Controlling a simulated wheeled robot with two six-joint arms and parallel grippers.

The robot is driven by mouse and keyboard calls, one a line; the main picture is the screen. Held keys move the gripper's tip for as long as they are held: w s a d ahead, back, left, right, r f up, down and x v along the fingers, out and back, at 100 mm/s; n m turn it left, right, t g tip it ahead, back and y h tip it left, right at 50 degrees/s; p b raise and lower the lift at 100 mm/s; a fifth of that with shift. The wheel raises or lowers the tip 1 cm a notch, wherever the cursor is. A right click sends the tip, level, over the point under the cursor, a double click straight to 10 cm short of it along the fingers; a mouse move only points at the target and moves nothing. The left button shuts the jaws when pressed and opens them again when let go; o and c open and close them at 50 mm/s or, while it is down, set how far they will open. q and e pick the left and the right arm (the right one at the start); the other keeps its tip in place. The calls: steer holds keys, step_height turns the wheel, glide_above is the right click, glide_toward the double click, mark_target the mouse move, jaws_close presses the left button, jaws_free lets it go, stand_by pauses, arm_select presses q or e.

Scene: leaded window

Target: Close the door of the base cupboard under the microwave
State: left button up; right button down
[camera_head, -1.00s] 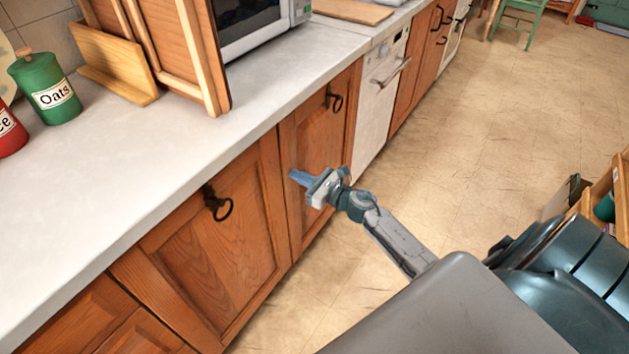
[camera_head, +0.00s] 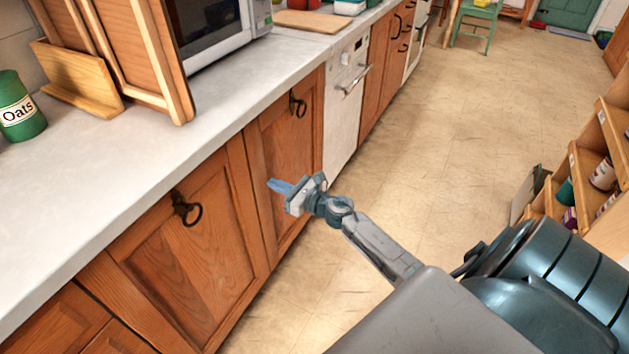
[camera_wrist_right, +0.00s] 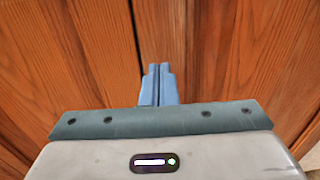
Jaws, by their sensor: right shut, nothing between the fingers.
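The wooden base cupboard door (camera_head: 290,150) below the microwave (camera_head: 222,35) has a dark ring handle (camera_head: 298,104) near its upper right corner. In the head view it looks about flush with the cupboard front, with no clear gap at its edges. My right gripper (camera_head: 274,186) is shut and empty, its blue fingers pointing at the lower left part of this door. In the right wrist view the closed fingertips (camera_wrist_right: 158,70) lie before brown wood panels (camera_wrist_right: 70,60) with dark upright seams. I cannot tell whether they touch. My left gripper is out of view.
A second cupboard door (camera_head: 190,260) with a ring handle is at the left. A white dishwasher (camera_head: 345,100) stands beyond the microwave cupboard. The pale countertop (camera_head: 140,160) runs above. A wooden shelf unit (camera_head: 590,165) is at the right; the floor (camera_head: 440,160) between is clear.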

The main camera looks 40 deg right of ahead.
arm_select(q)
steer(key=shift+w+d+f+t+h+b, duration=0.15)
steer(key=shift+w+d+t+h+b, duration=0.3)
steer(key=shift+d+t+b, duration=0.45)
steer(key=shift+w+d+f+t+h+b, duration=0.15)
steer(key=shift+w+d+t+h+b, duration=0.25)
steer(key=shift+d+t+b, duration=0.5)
arm_select(e)
steer(key=v, duration=1)
steer(key=shift+d+f, duration=0.15)
steer(key=shift+d, duration=0.15)
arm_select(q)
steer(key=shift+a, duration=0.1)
